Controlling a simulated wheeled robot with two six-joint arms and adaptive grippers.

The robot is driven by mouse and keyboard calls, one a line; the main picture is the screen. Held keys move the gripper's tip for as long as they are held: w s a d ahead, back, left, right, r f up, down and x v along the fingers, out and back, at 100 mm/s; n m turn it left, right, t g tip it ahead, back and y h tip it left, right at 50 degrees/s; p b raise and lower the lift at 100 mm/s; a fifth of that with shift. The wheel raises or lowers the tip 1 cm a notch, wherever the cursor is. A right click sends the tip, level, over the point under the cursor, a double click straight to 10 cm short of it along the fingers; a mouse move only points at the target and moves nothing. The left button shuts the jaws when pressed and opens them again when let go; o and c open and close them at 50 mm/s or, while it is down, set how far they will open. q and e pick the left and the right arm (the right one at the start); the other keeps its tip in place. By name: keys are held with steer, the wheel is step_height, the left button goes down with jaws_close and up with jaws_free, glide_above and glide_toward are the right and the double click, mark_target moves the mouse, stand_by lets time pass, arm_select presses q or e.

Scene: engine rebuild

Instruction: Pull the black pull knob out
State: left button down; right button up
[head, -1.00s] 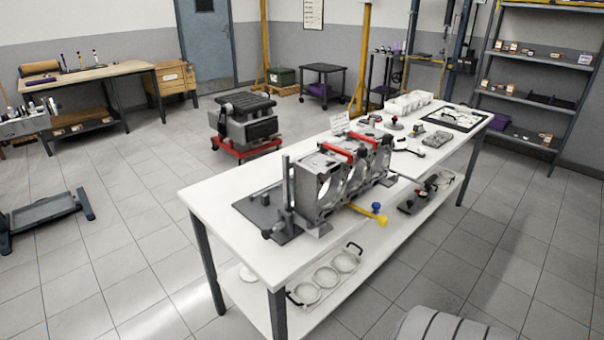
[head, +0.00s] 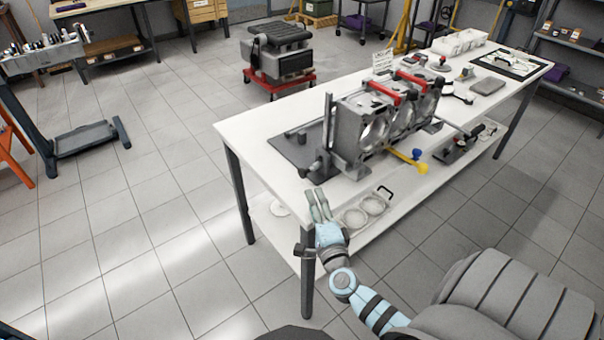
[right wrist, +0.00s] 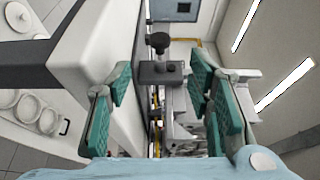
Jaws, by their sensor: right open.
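The black pull knob (head: 304,173) sticks out at the near left end of the grey engine fixture (head: 345,130) on the white table. In the right wrist view, a dark round knob (right wrist: 158,42) on a short stem shows beyond the fingers, beside a grey block. I cannot tell for sure that it is the same knob. My right gripper (head: 317,197) is open and empty, near the table's front edge and apart from the knob. Its green-padded fingers (right wrist: 160,98) stand wide apart in the right wrist view. My left gripper is not in view.
The white table edge (head: 265,160) is close to my right gripper. A blue knob and a yellow handle (head: 420,167) stick out in front of the fixture. Piston rings or round parts (head: 363,212) lie on the lower shelf.

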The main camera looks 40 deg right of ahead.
mark_target(303, 177)
steer(key=b+x, duration=0.2)
steer(key=x, duration=0.9)
steer(key=shift+w+f+b, duration=0.15)
steer(key=shift+w+b, duration=0.15)
steer(key=shift+b, duration=0.05)
steer(key=shift+w+d, duration=0.2)
steer(key=shift+w, duration=0.35)
steer(key=shift+c, duration=0.2)
